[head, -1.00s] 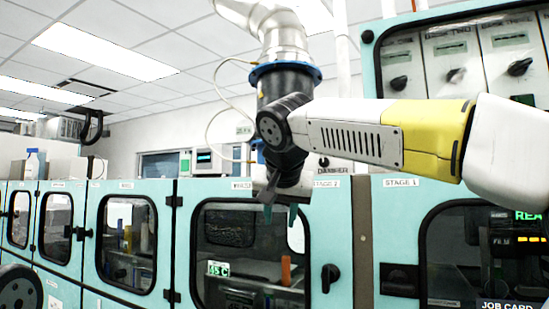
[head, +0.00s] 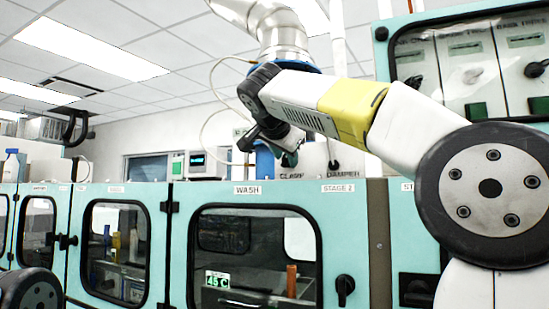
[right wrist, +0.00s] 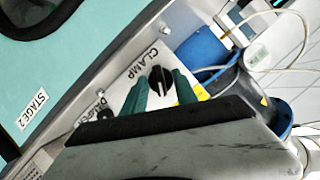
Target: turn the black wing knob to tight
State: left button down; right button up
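In the right wrist view a black wing knob (right wrist: 160,80) sits on a white plate next to the label CLAMP. My right gripper (right wrist: 160,94) is open. Its two green fingers stand apart, one to each side of the knob in the picture; I cannot tell if either touches it. In the head view my right gripper (head: 289,158) is above the top of the teal cabinets, just behind the CLAMP label. The knob cannot be made out there. My left gripper is not in view.
Teal cabinets (head: 180,225) with windowed doors run along the front. A DAMPER control (head: 333,155) stands right of the gripper. A blue container (right wrist: 205,48) is close beyond the knob. A control panel (head: 383,70) with more knobs is at upper right.

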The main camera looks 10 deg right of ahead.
jog(key=shift+w+d, duration=0.15)
jog(key=shift+w, duration=0.1)
jog(key=shift+f, duration=0.1)
grip_shut()
